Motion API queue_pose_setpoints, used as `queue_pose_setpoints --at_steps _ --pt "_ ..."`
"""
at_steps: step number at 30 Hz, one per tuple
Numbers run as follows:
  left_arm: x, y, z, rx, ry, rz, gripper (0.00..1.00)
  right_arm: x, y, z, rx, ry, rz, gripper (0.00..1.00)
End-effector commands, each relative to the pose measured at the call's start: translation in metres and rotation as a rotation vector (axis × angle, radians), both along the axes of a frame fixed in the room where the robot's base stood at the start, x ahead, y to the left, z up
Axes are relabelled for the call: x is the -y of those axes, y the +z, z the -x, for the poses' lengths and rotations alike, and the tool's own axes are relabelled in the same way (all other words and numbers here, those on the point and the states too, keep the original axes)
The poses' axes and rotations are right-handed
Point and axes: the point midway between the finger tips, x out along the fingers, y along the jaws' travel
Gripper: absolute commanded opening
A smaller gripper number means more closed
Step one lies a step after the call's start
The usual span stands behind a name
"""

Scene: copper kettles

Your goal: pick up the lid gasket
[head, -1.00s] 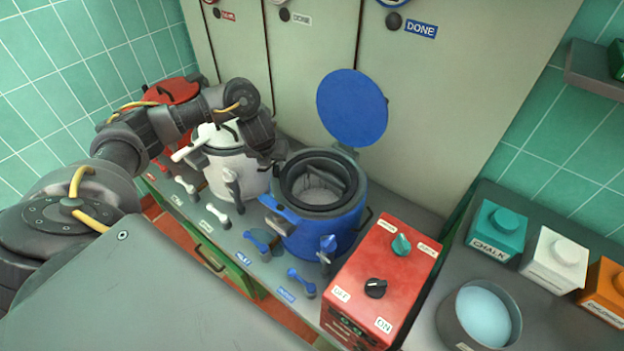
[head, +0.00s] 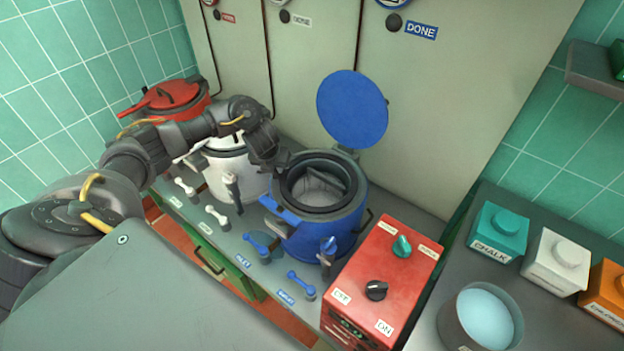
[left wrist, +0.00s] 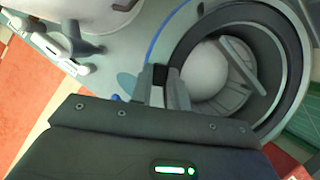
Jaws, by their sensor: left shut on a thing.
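The lid gasket is a black ring (head: 318,209) seated around the mouth of the open blue kettle (head: 322,238). In the left wrist view the ring (left wrist: 292,65) curves around the mouth. My left gripper (head: 284,160) is at the left back side of the mouth. In the left wrist view its jaws (left wrist: 172,82) are shut on the ring's near edge. The ring still appears to lie on the rim; I cannot tell whether it is lifted. The exact contact is partly hidden by the fingers. My right gripper is not in view.
The blue lid (head: 352,108) stands open behind the kettle. A white kettle (head: 235,175) and a red kettle (head: 170,97) stand to the left, partly behind my arm. A red control box (head: 385,275) is close on the right. Blue levers (head: 300,284) line the front.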

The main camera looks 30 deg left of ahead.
Motion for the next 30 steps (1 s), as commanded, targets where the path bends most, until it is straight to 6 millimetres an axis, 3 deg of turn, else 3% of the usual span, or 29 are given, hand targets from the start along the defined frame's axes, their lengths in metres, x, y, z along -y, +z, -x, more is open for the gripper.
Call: queue_pose_setpoints --at_steps 11,19,27,30 --pt "0.0 0.004 -0.001 0.003 0.001 0.002 0.0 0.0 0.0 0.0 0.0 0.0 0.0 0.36" --pt "0.0 0.036 -0.002 0.008 -0.001 0.0 0.0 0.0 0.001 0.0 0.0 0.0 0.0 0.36" --pt "0.019 0.1 0.043 0.005 -0.006 -0.004 0.0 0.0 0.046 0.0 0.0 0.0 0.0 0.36" --pt "0.029 0.108 0.066 0.002 -0.007 -0.003 0.0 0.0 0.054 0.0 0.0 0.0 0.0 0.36"
